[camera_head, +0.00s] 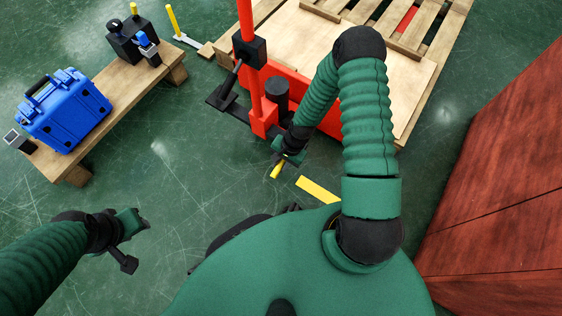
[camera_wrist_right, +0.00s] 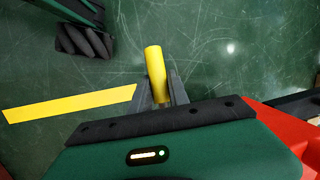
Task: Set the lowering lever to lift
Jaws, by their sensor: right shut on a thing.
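The lowering lever shows as a yellow rod (camera_head: 277,170) low beside the red pallet jack (camera_head: 264,120). My right gripper (camera_head: 286,160) is at this rod, with the arm covering part of the jack's base. In the right wrist view the yellow rod (camera_wrist_right: 154,61) stands between the two dark fingers of my right gripper (camera_wrist_right: 161,88), which is shut on it. Its far end sticks out past the fingertips. How the lever joins the jack is hidden. My left gripper (camera_head: 127,244) hangs over bare floor at lower left, away from the jack; its finger opening is unclear.
A wooden pallet (camera_head: 418,28) lies behind the jack. A wooden bench (camera_head: 131,88) at left carries a blue case (camera_head: 66,108) and black devices. A red-brown wooden box (camera_head: 500,190) stands at right. A yellow floor strip (camera_head: 318,190) lies near the lever. Floor at left centre is clear.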

